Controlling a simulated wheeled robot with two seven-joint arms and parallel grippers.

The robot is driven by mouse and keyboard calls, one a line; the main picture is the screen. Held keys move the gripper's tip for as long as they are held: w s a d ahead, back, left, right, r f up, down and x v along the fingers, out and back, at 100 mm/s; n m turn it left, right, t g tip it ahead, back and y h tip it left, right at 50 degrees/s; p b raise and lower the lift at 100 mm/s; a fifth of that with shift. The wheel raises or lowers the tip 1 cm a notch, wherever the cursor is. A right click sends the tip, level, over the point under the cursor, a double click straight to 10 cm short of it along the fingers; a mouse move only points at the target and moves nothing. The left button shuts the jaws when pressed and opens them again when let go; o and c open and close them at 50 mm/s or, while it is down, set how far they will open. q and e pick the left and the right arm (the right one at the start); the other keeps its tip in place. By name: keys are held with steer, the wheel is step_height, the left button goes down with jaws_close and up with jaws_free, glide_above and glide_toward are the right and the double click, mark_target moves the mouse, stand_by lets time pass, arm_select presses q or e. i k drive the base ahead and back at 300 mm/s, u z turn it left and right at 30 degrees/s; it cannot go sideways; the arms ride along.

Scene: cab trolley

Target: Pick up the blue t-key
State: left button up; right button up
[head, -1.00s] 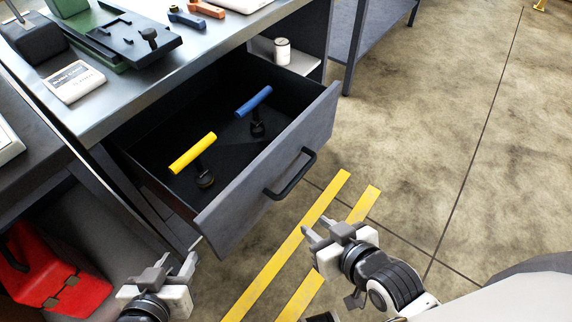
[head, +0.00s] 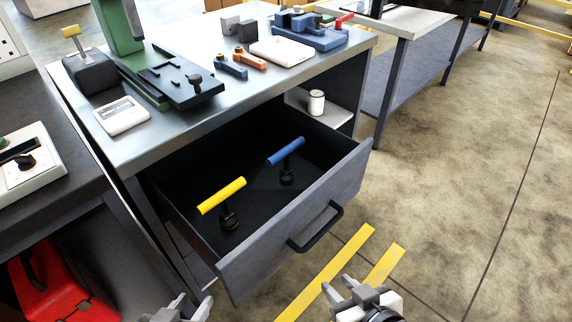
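The blue t-key (head: 286,152) stands upright in the open drawer (head: 296,232), toward its right side, with a blue crossbar on a black stem. A yellow t-key (head: 221,196) stands in the same drawer to its left and nearer. My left gripper (head: 188,304) is at the bottom edge, left of the drawer's front, with its fingers apart and nothing between them; part of it is cut off. My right gripper (head: 340,284) is in front of the drawer, below its handle, with its fingers apart and empty. Both grippers are outside the drawer.
The drawer's black handle (head: 316,228) sticks out in front. The workbench top (head: 210,112) above holds a green machine (head: 150,80), a white box (head: 122,115) and several tools. A white can (head: 316,102) stands on a shelf right of the drawer. Floor at right is clear.

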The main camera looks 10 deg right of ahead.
mark_target(286, 177)
steer(key=k, duration=1.2)
steer(key=z, duration=0.3)
steer(key=i, duration=0.8)
steer(key=u, duration=0.1)
